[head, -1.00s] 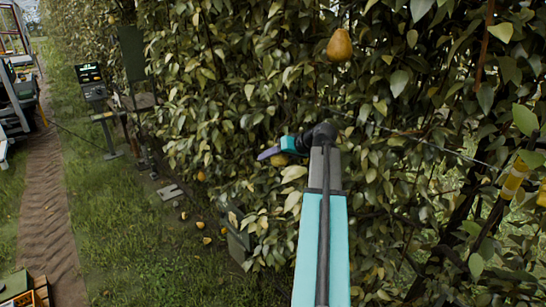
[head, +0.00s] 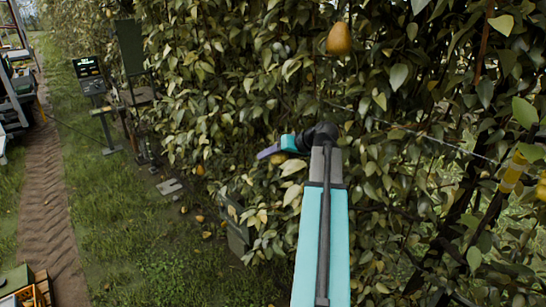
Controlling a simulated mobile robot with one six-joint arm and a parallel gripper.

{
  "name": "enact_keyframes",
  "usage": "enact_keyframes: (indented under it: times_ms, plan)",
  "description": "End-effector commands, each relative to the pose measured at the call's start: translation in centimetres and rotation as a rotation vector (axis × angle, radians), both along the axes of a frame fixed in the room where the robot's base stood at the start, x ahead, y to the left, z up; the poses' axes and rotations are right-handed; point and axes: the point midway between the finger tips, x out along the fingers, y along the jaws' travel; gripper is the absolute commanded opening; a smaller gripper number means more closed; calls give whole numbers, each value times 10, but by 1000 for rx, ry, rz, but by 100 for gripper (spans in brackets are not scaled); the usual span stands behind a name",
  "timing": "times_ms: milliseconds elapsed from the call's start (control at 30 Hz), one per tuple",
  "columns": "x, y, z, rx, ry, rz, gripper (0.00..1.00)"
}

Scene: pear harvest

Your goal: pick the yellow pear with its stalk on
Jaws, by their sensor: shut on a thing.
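My gripper (head: 268,152) is at the end of my teal arm, close against the leaves in the middle of the head view. A yellow pear (head: 278,159) shows just below and behind its jaws, mostly hidden by the gripper and leaves. The gripper is shut on this pear. Its stalk cannot be made out. Another, larger orange-brown pear (head: 339,39) hangs free higher up, above and to the right of the gripper.
Dense foliage fills the middle and right, with a thin wire (head: 410,130) across it. Fallen pears (head: 206,235) lie on the grass. A screen on a stand (head: 88,68) and a dirt track (head: 45,200) are at left.

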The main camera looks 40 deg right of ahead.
Motion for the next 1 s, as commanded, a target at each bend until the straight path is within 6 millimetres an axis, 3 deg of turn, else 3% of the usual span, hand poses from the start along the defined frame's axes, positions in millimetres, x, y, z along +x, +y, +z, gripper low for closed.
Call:
enact_keyframes:
  times_ms: [1000]
  plan:
    - [-33, 29, -4, -243, -291, 0, 24]
